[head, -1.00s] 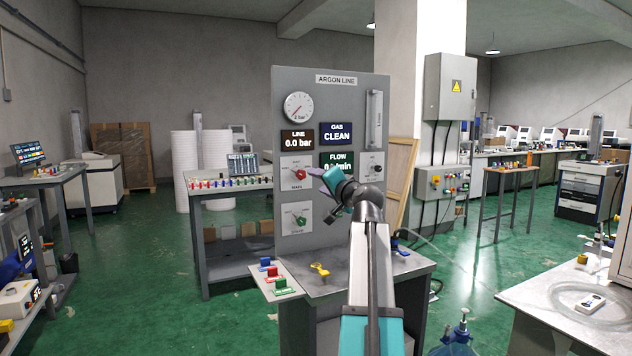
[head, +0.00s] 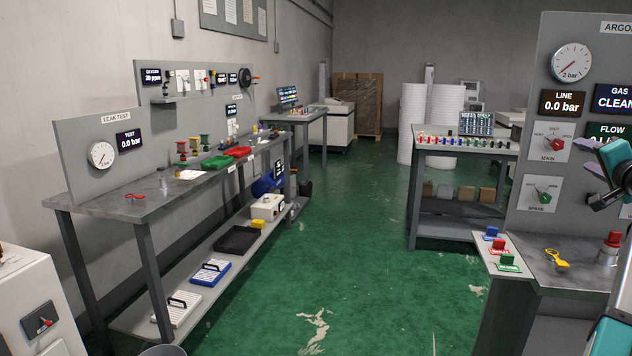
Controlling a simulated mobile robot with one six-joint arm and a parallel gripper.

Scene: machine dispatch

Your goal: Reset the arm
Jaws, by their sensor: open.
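My arm shows at the right edge of the head view, partly cut off by the frame. My gripper (head: 607,162) is in front of the grey argon line panel (head: 548,90), at the height of its MAIN and FLOW parts. The MAIN knob (head: 554,143) is red and the SPARE knob (head: 545,198) is green. The line display (head: 562,103) reads 0.0 bar. The right part of the panel is out of frame.
Below the panel, a bench (head: 570,268) bears red, blue and green tagged blocks, a yellow key-like piece (head: 556,257) and a red-topped part (head: 610,243). A leak test bench (head: 110,208) stands along the left wall. The green floor (head: 350,260) between is largely clear.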

